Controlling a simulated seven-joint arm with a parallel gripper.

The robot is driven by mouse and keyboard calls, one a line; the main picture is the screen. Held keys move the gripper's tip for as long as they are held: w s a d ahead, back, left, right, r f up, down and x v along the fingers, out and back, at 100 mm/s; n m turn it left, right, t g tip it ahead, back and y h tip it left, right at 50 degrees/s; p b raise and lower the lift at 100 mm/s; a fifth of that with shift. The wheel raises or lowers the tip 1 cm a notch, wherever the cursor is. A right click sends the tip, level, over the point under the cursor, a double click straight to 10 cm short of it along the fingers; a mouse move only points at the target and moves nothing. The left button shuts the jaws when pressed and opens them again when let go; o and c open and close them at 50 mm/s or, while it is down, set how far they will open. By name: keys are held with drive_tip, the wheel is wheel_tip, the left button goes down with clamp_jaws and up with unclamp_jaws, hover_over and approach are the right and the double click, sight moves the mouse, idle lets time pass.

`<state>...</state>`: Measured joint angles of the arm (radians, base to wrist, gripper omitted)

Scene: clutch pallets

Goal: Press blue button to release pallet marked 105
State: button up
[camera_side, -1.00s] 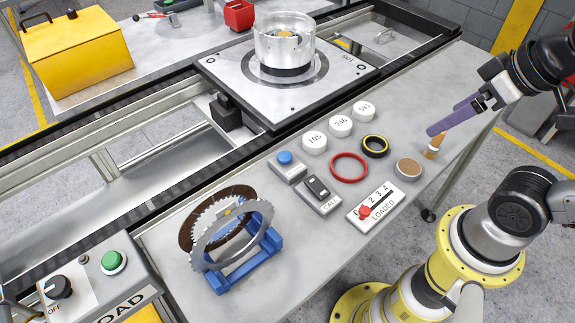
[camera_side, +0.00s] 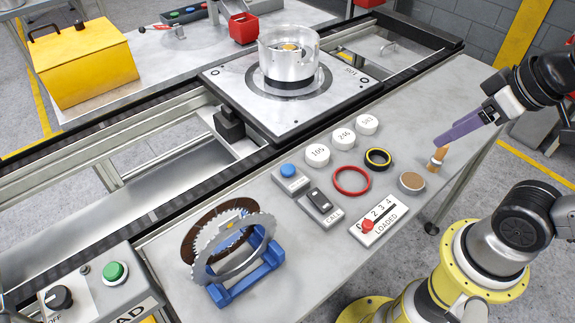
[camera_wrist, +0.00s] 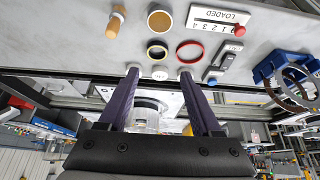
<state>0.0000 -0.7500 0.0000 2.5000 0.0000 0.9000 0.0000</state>
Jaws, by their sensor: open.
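The blue button (camera_side: 288,171) sits on a small grey box on the near table, left of the white discs. A white disc marked 105 (camera_side: 317,154) lies beside discs marked 246 (camera_side: 343,138) and 343 (camera_side: 367,123). My gripper (camera_side: 440,139) has purple fingers, is open and empty, and is above the right end of the table near the wooden peg, well right of the button. In the wrist view the fingers (camera_wrist: 159,72) stand apart.
The call switch (camera_side: 321,204), the loaded slider (camera_side: 380,222), a red ring (camera_side: 351,181), a black-yellow ring (camera_side: 378,158), a brown disc (camera_side: 412,182) and a wooden peg (camera_side: 437,159) lie on the table. A blue stand (camera_side: 246,278) holds toothed discs at front left.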

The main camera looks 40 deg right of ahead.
clamp_jaws()
idle(1.4)
